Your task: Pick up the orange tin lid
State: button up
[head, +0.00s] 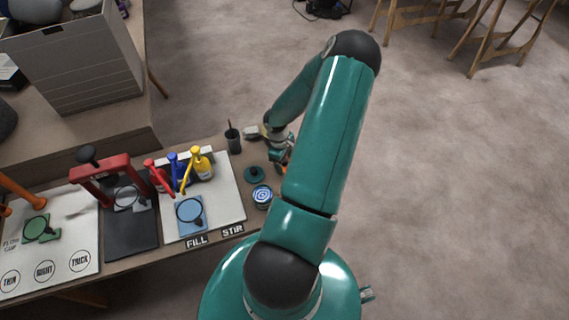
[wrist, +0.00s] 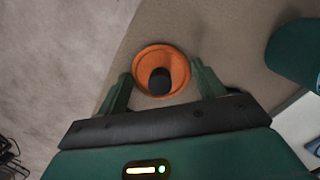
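The orange tin lid (wrist: 143,75) is a round orange disc with a raised rim and a black knob in its middle. In the wrist view it lies on the brown bench top, close to the bench edge. My gripper (wrist: 161,70) is open, with one green finger on each side of the lid and gaps showing beside the knob. I cannot tell the height of the fingers above the lid. In the head view my gripper (head: 279,146) is at the bench's right end, and only a sliver of orange shows beside it; my arm hides the rest.
A teal lid (head: 255,174) and an open tin with blue contents (head: 262,196) stand close by. A dark cup with a stick (head: 233,140) is behind. Coloured bottle pumps (head: 178,172) and a red press (head: 115,172) stand further left. Floor right of the bench is clear.

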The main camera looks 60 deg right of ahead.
jog(key=shift+c, duration=0.7)
jog(key=shift+r, duration=0.15)
